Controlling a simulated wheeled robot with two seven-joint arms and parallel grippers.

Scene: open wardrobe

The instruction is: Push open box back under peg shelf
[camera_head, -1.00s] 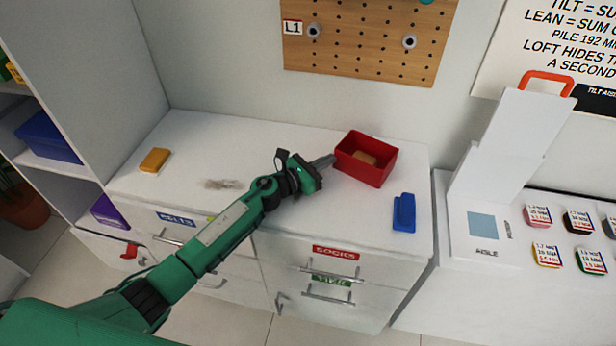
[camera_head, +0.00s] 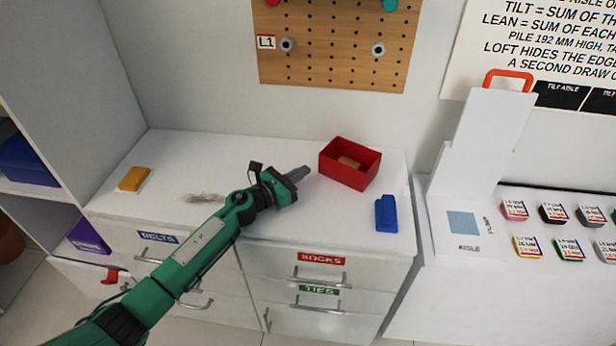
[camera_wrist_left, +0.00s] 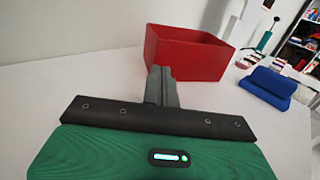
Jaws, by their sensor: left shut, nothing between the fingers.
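The open red box (camera_head: 343,174) stands on the white cabinet top below the pegboard (camera_head: 335,50), towards the right half of the top. An orange-brown block (camera_head: 349,162) lies inside it. The box also shows in the left wrist view (camera_wrist_left: 188,54), just beyond the fingers. My left gripper (camera_head: 301,174) is shut and empty, low over the top, left of the box. In the head view a small gap shows between its fingertips and the box. The left wrist view shows the closed fingers (camera_wrist_left: 161,85) in front of the box's near left side. My right gripper is not in view.
A blue object (camera_head: 386,213) lies right of the box near the front edge. A yellow block (camera_head: 134,179) and a greyish flat item (camera_head: 203,198) lie to the left. A white stand with an orange handle (camera_head: 508,80) is at the right. The top behind the box is clear.

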